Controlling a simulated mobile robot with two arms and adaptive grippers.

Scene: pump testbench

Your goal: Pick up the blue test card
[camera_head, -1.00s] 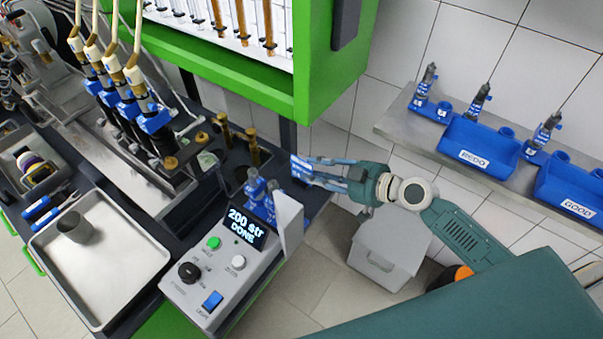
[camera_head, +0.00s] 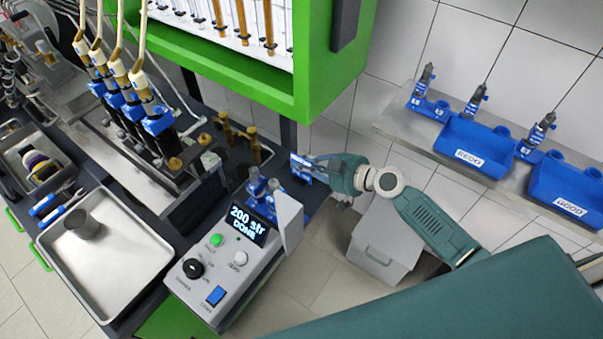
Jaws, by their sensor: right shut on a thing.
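The blue test card (camera_head: 299,162) is a small blue piece with pale markings at the back right corner of the bench, behind the grey control box. My right gripper (camera_head: 308,167) reaches it from the right and is shut on it. The fingers cover part of the card, and I cannot tell whether it still touches what is below. My left gripper is not in view.
The control box (camera_head: 228,255) reads "200 str DONE", with blue-collared parts behind its upright plate (camera_head: 290,219). The green cabinet frame (camera_head: 240,87) hangs above. A wall shelf (camera_head: 397,123) holds blue REDO (camera_head: 475,146) and GOOD (camera_head: 567,186) bins. A metal tray (camera_head: 115,260) lies left.

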